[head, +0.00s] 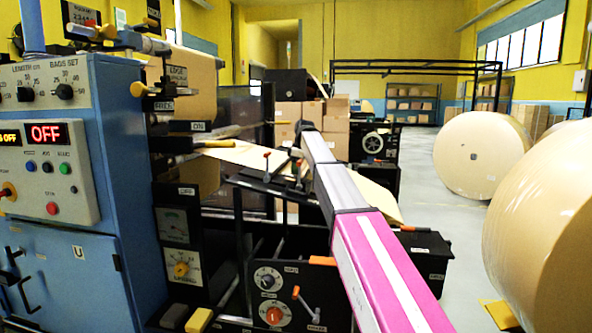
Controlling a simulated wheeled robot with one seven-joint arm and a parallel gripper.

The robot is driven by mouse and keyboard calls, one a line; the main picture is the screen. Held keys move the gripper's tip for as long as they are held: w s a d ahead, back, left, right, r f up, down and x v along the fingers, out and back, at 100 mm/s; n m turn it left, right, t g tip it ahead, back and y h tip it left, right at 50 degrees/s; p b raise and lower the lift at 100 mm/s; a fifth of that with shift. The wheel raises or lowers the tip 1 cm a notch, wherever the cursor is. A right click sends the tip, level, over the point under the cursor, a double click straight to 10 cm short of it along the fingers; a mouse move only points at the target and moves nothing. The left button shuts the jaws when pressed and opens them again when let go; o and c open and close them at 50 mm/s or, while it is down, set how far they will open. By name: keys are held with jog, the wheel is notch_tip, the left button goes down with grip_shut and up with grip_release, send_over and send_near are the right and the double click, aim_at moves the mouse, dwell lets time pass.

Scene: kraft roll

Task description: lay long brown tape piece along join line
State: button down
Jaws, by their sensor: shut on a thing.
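My arm reaches from the bottom right toward the middle of the head view. My gripper (296,164) is a small dark shape at its far end, over the black splice table (256,184) of the machine. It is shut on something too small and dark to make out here. Brown kraft paper (240,153) lies as a sheet just left of the gripper. More brown paper (378,200) shows right of my arm, which hides the part between. I cannot make out the long brown tape piece or the join line against the paper.
A blue control cabinet (118,180) with an OFF display stands at left. Levers with red and orange grips, such as the orange one (322,261), stick out near my arm. Large paper rolls (484,155) stand at right. Grey floor is free between rolls and machine.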

jog(key=c, duration=1.2)
grip_release()
jog(key=shift+v, duration=5.4)
